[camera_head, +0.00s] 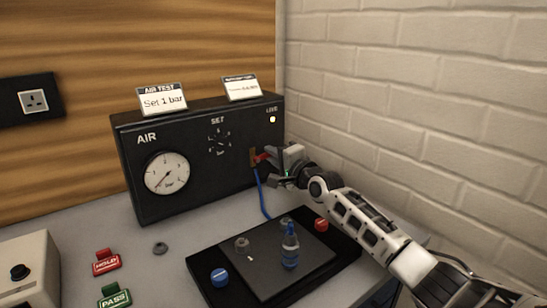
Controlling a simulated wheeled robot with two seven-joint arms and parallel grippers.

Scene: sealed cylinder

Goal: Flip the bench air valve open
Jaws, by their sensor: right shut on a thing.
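The black air panel (200,180) stands at the back of the bench. It carries a round gauge (167,174), a SET dial (219,143) and a lit LIVE lamp (272,119). The red valve lever (261,158) sits on a brass-coloured fitting at the panel's right side, with a blue hose (261,195) hanging below. My right gripper (273,163) is at the lever and shut on it; its jaws partly hide the lever. The gauge needle points to the lower left. My left gripper is not in view.
A black tray (205,268) in front of the panel holds a blue bottle-like cylinder (290,246), a blue knob (219,278) and a red knob (321,225). Red HOLD (106,262) and green PASS (114,297) markers stand at left. A brick wall is close on the right.

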